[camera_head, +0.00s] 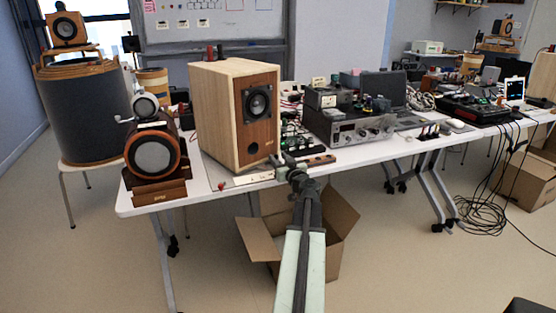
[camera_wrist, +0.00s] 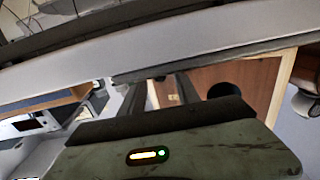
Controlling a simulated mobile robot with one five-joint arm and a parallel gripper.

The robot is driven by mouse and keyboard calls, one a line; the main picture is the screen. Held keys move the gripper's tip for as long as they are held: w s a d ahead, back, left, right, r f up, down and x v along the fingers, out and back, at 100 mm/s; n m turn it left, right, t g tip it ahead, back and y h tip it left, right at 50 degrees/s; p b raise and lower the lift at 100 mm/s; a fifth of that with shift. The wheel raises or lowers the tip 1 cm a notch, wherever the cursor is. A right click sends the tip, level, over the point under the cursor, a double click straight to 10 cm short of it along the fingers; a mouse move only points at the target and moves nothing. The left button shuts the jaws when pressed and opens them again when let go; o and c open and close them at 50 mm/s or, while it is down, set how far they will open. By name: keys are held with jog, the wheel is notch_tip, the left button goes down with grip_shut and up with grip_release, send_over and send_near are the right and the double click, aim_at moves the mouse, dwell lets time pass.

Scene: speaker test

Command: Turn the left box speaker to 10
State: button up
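The left box speaker (camera_head: 232,110) is a pale wooden box with a brown front and a dark round cone. It stands upright near the table's front edge, its front turned toward the right. My gripper (camera_head: 292,162) is at the table's front edge, just right of the speaker's lower front corner, and looks apart from it. In the wrist view, the speaker's brown front (camera_wrist: 208,76) shows tilted behind my gripper (camera_wrist: 158,90). Two dark fingers appear spread, with nothing seen between them. A second wooden box (camera_head: 543,76) is cut off at the far right.
A round-fronted wooden speaker (camera_head: 152,158) stands left of the box speaker. A grey amplifier (camera_head: 350,128) and small circuit boards stand to its right. A white strip (camera_head: 254,178) and a brown strip (camera_head: 318,160) lie along the table edge. An open cardboard box (camera_head: 262,238) is below.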

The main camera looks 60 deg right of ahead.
jog(key=shift+w, duration=0.15)
jog(key=shift+c, duration=0.4)
grip_shut()
dwell(1.0)
